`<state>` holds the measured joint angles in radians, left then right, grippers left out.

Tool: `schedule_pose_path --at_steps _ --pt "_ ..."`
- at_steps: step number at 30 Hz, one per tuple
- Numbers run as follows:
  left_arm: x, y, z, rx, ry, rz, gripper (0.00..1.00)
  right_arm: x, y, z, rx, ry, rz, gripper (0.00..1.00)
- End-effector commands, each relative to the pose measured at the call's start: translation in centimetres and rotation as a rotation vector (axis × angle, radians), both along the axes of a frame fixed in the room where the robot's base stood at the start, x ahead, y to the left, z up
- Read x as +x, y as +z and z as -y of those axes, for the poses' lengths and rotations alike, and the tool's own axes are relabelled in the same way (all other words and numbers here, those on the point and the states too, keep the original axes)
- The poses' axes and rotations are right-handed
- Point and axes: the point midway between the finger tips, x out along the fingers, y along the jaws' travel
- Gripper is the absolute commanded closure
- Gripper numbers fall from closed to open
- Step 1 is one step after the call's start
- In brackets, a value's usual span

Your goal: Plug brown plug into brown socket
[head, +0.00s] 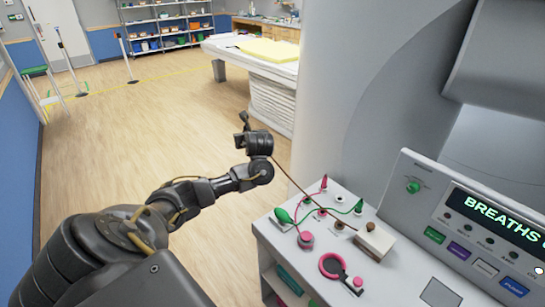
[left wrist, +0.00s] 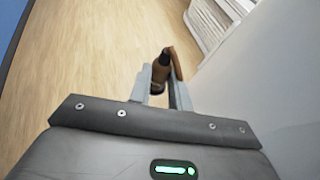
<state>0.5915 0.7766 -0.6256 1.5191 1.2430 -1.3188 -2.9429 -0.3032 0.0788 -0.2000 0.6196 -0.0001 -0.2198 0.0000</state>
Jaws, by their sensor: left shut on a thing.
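My left gripper (head: 243,127) is raised over the open floor, to the upper left of the white console top. It is small and dark in the head view, so its fingers are hard to make out there. In the left wrist view its two grey fingers (left wrist: 161,84) are shut on the brown plug (left wrist: 163,60), whose brown cable bends at its right side. In the head view the thin brown cable (head: 300,187) runs down from the gripper to the console top. A small brown piece (head: 339,225), which looks like the brown socket, sits there. My right gripper is not in view.
The console top (head: 268,228) holds green and pink plugs with cables, a white box (head: 375,241) with a brown knob, and a pink ring (head: 332,266). A display panel (head: 480,225) stands at the right. The large grey scanner rises behind. A bed (head: 265,75) stands farther back.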

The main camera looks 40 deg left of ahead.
Motion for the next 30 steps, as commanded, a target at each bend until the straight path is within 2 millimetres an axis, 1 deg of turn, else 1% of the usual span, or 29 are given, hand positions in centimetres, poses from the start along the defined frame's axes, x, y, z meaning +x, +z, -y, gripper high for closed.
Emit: schedule_pose_path --at_steps 1,3,9,12,14,17,20,23,26,29,30 --pt "-0.4 0.6 -1.4 0.002 0.033 0.0 1.0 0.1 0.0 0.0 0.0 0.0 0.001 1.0" --pt "-0.9 1.2 -3.0 0.002 0.073 0.001 1.0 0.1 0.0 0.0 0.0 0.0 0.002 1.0" --pt "-2.3 2.2 -6.9 0.002 0.167 -0.002 1.0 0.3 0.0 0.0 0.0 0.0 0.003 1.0" --pt "-2.6 2.3 -8.1 0.005 0.198 -0.004 1.0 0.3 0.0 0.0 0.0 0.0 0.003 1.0" --pt "-2.4 2.0 -8.0 0.003 0.197 -0.003 1.0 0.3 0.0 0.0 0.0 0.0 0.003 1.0" --pt "-1.7 1.7 -7.2 0.003 0.176 -0.003 1.0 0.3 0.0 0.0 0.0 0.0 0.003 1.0" --pt "-0.6 1.2 -5.4 0.004 0.134 -0.004 1.0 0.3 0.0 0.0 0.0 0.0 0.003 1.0" --pt "0.5 0.9 -3.2 0.004 0.085 -0.001 1.0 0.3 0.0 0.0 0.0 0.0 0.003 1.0" --pt "1.4 0.7 -0.5 0.003 0.028 -0.002 1.0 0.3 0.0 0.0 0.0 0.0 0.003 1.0" --pt "2.3 0.6 2.7 0.003 -0.042 0.001 1.0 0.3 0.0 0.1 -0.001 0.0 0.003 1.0" --pt "2.6 0.7 4.2 0.003 -0.074 0.0 1.0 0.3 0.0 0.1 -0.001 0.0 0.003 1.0"
